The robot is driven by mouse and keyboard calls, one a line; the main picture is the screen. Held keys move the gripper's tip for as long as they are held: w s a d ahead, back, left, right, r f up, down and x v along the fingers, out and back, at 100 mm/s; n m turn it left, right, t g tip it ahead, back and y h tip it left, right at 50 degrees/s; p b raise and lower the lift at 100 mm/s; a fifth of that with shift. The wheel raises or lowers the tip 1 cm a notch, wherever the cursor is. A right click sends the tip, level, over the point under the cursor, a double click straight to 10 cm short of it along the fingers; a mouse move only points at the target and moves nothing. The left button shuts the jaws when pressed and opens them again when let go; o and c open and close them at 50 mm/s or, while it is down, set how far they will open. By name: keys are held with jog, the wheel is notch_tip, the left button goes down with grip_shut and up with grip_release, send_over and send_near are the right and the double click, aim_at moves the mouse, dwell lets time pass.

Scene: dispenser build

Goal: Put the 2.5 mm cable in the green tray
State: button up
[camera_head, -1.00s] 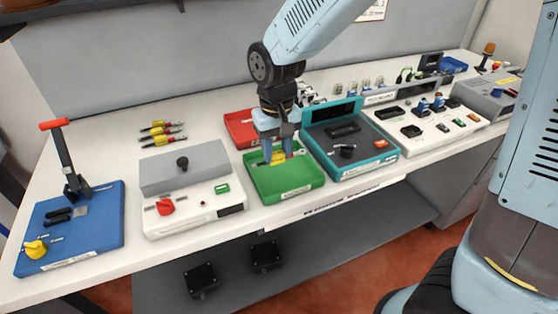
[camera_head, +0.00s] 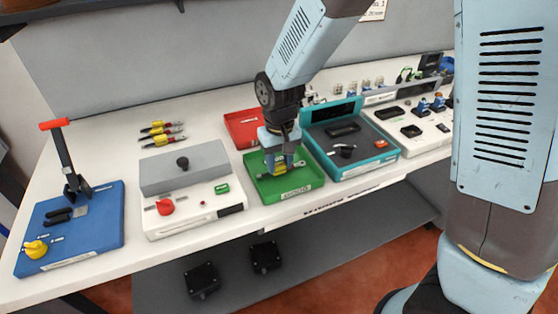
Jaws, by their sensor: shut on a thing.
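The green tray (camera_head: 298,187) sits at the front edge of the bench, between the grey-and-white station and the teal station. My gripper (camera_head: 277,168) points down inside the tray's outline, close to its floor. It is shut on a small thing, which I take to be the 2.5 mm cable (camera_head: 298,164). A light grey end of it shows to the right of the fingers and another bit at the left. The fingers hide its middle, and its size marking cannot be read. I cannot tell whether it touches the tray floor.
A red tray (camera_head: 236,121) stands behind the green one. The teal station (camera_head: 372,152) is close on the right, the grey-and-white station (camera_head: 190,185) on the left. Several yellow-and-red pieces (camera_head: 160,128) lie at the back left. A blue lever station (camera_head: 95,228) is far left.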

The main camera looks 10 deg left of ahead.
aim_at(282, 165)
jog(key=o, duration=1.1)
jog(key=shift+o, duration=0.2)
notch_tip(282, 165, up, 12)
jog(key=shift+r, duration=0.1)
jog(key=d+r+m+t, duration=0.1)
jog(key=d+r, duration=0.2)
jog(key=d, duration=0.3)
jog(key=s+d+r+m+t+y, duration=0.1)
jog(key=d+r, duration=0.2)
jog(key=d, duration=0.4)
jog(key=d+r+m+t, duration=0.1)
jog(key=d+r, duration=0.3)
jog(key=d, duration=0.2)
jog(key=s+d+r+m+t+h, duration=0.1)
jog(key=s+d+r+m+t, duration=0.1)
jog(key=s+d, duration=0.8)
jog(key=shift+d+r+m+t, duration=0.25)
jog(key=shift+d+m, duration=0.45)
jog(key=shift+d, duration=0.55)
